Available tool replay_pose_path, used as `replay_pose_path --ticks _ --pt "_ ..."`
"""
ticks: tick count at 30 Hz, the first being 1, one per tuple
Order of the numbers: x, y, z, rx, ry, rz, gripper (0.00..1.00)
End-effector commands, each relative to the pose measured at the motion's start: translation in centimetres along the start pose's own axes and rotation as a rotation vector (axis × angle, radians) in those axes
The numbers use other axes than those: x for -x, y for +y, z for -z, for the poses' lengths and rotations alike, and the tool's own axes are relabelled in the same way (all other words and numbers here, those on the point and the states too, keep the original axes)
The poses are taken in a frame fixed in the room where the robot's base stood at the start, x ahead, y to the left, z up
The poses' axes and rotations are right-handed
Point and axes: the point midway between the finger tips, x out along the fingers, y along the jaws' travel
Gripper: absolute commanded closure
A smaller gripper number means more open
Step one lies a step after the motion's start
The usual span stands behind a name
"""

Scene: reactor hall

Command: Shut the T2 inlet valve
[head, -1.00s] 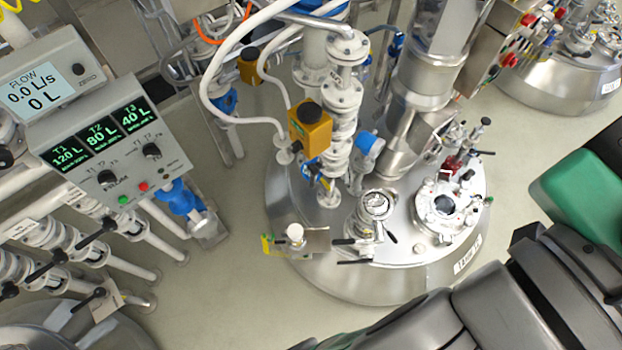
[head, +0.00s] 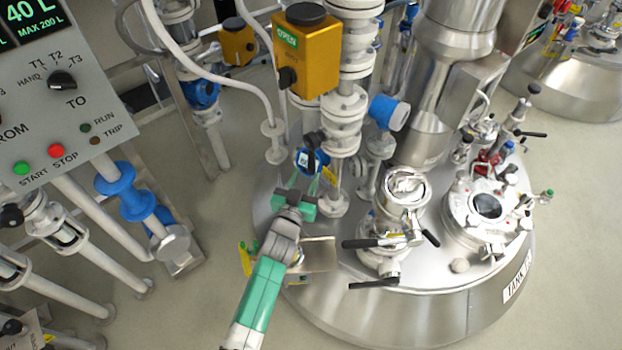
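A yellow actuator box (head: 308,55) with a green OPEN sign and a black knob sits on the white inlet pipe above the steel tank (head: 390,305). Below it on the same pipe is a small blue-rimmed fitting (head: 308,160) with a black part and a yellow tag. No readable T2 label shows on either, so I cannot tell which is the T2 inlet valve. My gripper (head: 305,186) is just below the blue-rimmed fitting, pointing up at it. Contact cannot be made out. The fingers are small and partly lost against the pipework.
A control panel (head: 70,110) with START and STOP buttons is at the left. A blue-headed instrument (head: 387,112) stands right of the pipe. A lidded port with black levers (head: 402,190) and a round sight-glass hatch (head: 487,207) are on the tank top.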

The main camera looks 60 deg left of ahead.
Motion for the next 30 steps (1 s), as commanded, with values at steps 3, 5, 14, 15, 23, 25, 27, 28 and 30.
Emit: replay_pose_path --ticks 3,5,14,15,23,25,27,28,30 --pt "0.3 -0.6 -1.3 0.001 -0.008 0.005 0.6" --pt "0.2 -0.6 -1.2 0.001 -0.008 0.005 0.6" --pt "-4.5 -0.5 -1.6 0.001 -0.005 0.004 0.6" --pt "-5.2 -0.5 -1.6 0.001 -0.005 0.005 0.6" --pt "-7.5 -0.5 -1.2 0.001 -0.008 0.005 0.6" --pt "-7.6 -0.5 -1.1 0.001 -0.008 0.005 0.6" --pt "-7.6 -0.5 -1.1 0.001 -0.008 0.005 0.6" --pt "-7.6 -0.5 -1.1 0.001 -0.008 0.005 0.6" --pt "-7.6 -0.5 -1.1 0.001 -0.008 0.005 0.64"
